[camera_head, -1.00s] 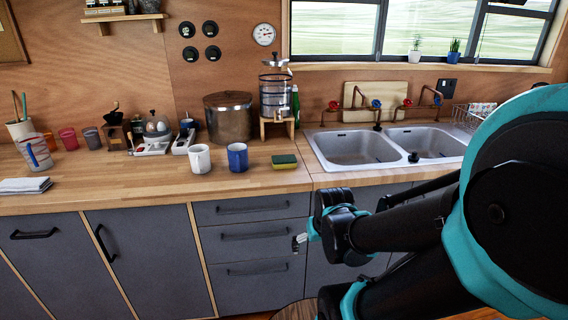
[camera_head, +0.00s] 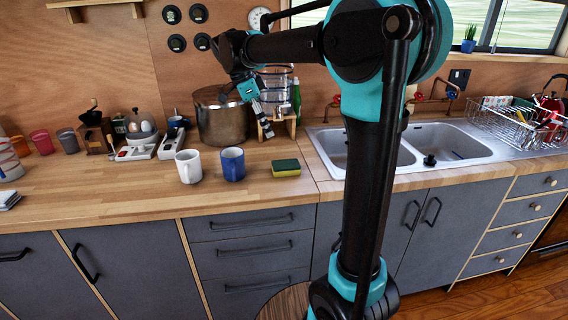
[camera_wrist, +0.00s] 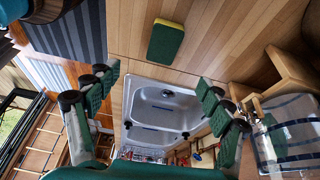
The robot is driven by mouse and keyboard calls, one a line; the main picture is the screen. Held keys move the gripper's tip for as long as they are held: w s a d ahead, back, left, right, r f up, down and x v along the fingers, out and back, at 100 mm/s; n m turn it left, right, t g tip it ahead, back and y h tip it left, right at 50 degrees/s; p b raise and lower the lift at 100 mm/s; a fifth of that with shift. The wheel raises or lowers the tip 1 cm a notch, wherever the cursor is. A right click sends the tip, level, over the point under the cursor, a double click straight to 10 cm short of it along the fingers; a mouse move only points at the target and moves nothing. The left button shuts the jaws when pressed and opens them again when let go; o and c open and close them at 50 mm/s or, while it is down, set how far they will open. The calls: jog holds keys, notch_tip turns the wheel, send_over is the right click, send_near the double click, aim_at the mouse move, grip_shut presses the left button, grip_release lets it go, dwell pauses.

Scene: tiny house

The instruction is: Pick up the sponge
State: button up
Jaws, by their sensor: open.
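The sponge (camera_head: 286,168) is yellow with a green top. It lies flat on the wooden counter, left of the sink and right of the blue mug. It also shows in the wrist view (camera_wrist: 165,43), at the top middle, beyond my fingertips. My gripper (camera_head: 263,128) is above the counter, up and to the left of the sponge, near the pot and the glass dispenser. In the wrist view my gripper (camera_wrist: 157,85) has its green-padded fingers spread wide with nothing between them.
A blue mug (camera_head: 232,164) and a white mug (camera_head: 189,166) stand left of the sponge. A large pot (camera_head: 222,122) and a glass dispenser on a wooden stand (camera_head: 284,128) are behind. The double sink (camera_head: 345,150) is to the right. The counter in front of the sponge is clear.

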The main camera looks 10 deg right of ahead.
send_near(285, 164)
jog(key=shift+m, duration=0.3)
jog(key=x, duration=0.8)
jog(key=shift+w, duration=0.15)
jog(key=shift+d+f, duration=0.2)
jog(key=shift+f, duration=0.45)
jog(key=shift+f, duration=0.25)
jog(key=c, duration=0.9)
jog(key=shift+o, duration=0.2)
jog(key=shift+r, duration=0.15)
